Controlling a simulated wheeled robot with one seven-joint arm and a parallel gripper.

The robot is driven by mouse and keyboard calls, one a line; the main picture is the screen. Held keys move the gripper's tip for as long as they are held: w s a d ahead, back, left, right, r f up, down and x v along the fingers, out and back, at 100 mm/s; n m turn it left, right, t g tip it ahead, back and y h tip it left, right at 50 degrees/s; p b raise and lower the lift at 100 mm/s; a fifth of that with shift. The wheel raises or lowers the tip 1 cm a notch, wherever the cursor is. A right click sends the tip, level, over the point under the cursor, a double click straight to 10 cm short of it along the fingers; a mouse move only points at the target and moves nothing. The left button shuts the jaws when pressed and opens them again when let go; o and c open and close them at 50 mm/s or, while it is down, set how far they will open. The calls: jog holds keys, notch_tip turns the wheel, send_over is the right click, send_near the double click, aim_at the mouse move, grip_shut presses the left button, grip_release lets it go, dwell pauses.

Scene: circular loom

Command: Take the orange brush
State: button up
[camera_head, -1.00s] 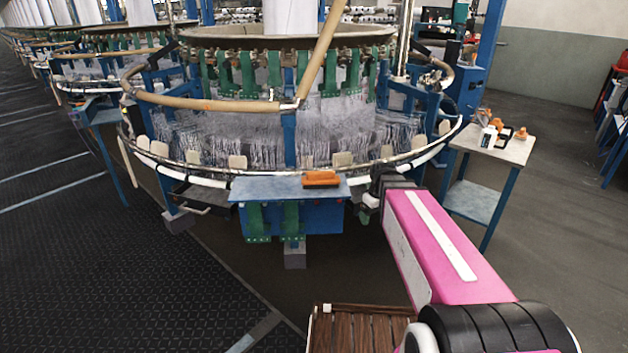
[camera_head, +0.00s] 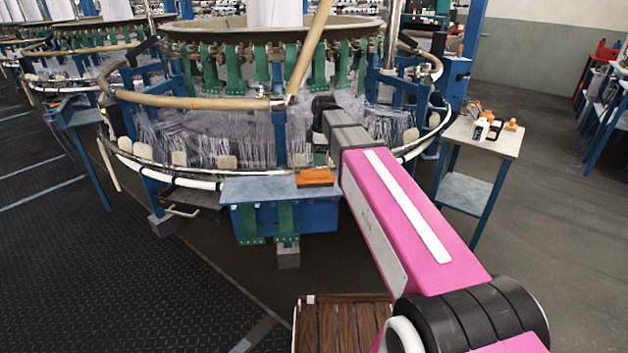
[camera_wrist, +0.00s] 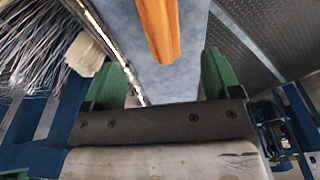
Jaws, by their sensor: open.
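The orange brush (camera_head: 315,177) lies on the right part of the small blue shelf (camera_head: 250,190) at the front of the loom. In the wrist view the brush (camera_wrist: 160,28) reaches down from the top edge, over the blue-grey shelf surface (camera_wrist: 180,82); its far part is cut off. My gripper (camera_wrist: 161,66) shows two green fingers spread wide apart, with nothing held. The brush's near end lines up between them, apart from both. In the head view the end of my arm is just above and right of the brush, and the fingers cannot be made out.
The loom's metal ring rail (camera_head: 205,173) curves close behind the shelf, with pale pads and fine threads above it. A side table (camera_head: 500,142) with bottles and small orange items stands at the right. Open floor (camera_head: 110,270) lies at the left.

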aim_at(315, 170)
jog(key=shift+s+a+f, duration=0.1)
jog(key=shift+a+f, duration=0.1)
jog(key=shift+f, duration=1.25)
jog(key=shift+w+a+f, duration=0.1)
jog(key=shift+a+f, duration=0.05)
jog(key=shift+f, duration=1.35)
jog(key=shift+s+a+f, duration=0.1)
jog(key=shift+a+f, duration=0.1)
jog(key=shift+f, duration=1.25)
jog(key=c, duration=1.1)
